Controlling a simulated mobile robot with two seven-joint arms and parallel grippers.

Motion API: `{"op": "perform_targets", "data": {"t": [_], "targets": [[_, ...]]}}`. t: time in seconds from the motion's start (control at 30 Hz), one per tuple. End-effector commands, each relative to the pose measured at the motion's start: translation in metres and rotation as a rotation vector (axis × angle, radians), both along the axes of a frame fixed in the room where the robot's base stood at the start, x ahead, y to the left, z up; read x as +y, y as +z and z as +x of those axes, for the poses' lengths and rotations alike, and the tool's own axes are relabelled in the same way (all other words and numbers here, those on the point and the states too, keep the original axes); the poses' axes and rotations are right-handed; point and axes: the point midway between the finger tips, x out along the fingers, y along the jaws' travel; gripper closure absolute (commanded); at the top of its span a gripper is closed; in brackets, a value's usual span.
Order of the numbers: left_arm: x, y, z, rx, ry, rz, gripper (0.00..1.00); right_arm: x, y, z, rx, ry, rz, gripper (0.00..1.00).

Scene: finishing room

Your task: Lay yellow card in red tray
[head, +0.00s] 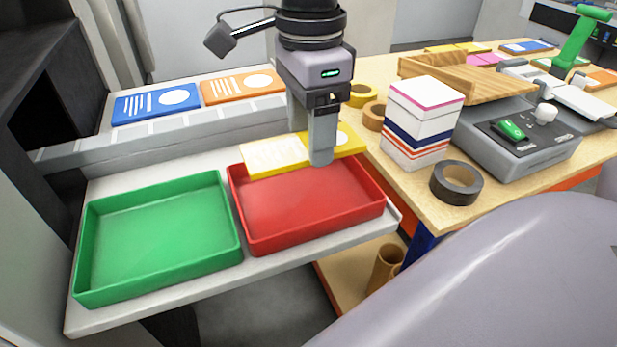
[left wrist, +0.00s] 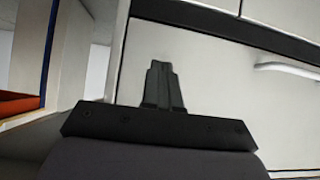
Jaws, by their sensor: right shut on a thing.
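The yellow card (head: 272,156) with white print is in the head view, at the back edge of the red tray (head: 305,208). It covers part of the tray's far rim; whether it touches the tray I cannot tell. My right gripper (head: 314,148) comes down from above and is shut on the card; its fingers hide the card's middle. The red tray is empty in the part that shows. My left gripper (left wrist: 162,84) shows in the left wrist view, its fingers together with nothing seen between them, in front of pale cabinet fronts.
An empty green tray (head: 160,240) stands left of the red one on a pale shelf (head: 285,262). Blue (head: 155,104) and orange (head: 240,87) cards lie behind. A wooden table on the right holds a white box stack (head: 420,120), dark tape roll (head: 456,183) and grey machine (head: 530,140).

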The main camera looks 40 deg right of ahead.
Motion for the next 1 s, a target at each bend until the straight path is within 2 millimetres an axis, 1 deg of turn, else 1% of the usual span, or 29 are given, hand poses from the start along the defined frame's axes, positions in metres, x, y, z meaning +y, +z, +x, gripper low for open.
{"op": "perform_targets", "data": {"t": [0.03,0.1,0.2,0.37,0.6,0.67,0.87,0.97,1.0], "targets": [[-0.001,0.000,0.000,-0.003,0.000,-0.002,1.00,0.000,-0.013,-0.001,0.004,0.001,-0.001,0.66],[-0.001,0.000,0.001,-0.003,-0.002,-0.003,1.00,0.000,-0.025,0.000,0.003,0.001,0.000,0.66],[-0.002,0.000,0.001,-0.002,-0.003,-0.004,1.00,0.000,-0.035,0.000,0.001,0.000,0.000,0.66],[-0.002,-0.001,0.001,-0.002,-0.003,-0.004,1.00,0.000,-0.045,0.000,0.001,-0.001,0.000,0.66],[-0.002,-0.002,0.001,-0.002,-0.003,-0.003,1.00,0.000,-0.079,0.000,0.002,0.000,-0.001,0.66],[-0.002,-0.002,0.001,-0.002,-0.003,-0.003,1.00,0.000,-0.082,0.000,0.000,0.000,0.000,0.66],[-0.001,-0.003,0.002,-0.002,-0.003,-0.003,1.00,0.000,-0.081,0.000,-0.002,0.000,0.001,0.66],[-0.001,-0.008,0.002,-0.002,-0.003,-0.003,1.00,0.000,-0.085,0.000,-0.002,0.000,0.000,0.66],[-0.001,-0.008,0.002,0.001,-0.003,-0.003,1.00,0.000,-0.085,0.000,-0.002,0.000,0.000,0.34]]}}
